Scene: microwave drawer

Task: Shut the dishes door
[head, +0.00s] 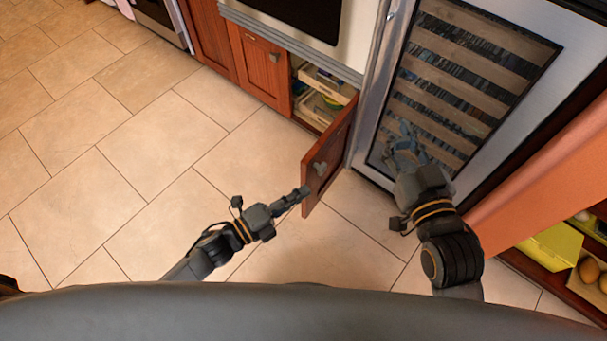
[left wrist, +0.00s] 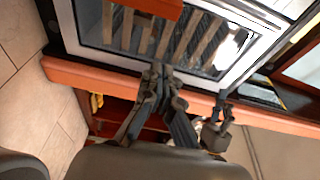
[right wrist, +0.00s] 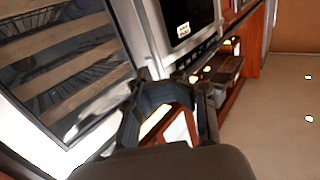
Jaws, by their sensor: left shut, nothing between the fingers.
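The dishes door (head: 330,160) is a red-brown wooden door with a grey handle. In the head view it stands swung out from its cabinet, which is open and shows light trays with yellow and green items (head: 325,88). My left gripper (head: 305,190) is shut and empty, with its tips by the door's outer edge; whether they touch it is unclear. The left wrist view shows the closed fingers (left wrist: 160,72). My right gripper (head: 403,140) is open in front of the glass-fronted cooler, right of the door. Its spread fingers show in the right wrist view (right wrist: 168,92).
The cooler (head: 460,75) with slatted shelves stands right of the cabinet. A closed wooden cabinet (head: 262,65) is to its left, and an appliance (head: 310,20) above. An open compartment with a yellow item (head: 553,247) is at lower right. The tiled floor at left is clear.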

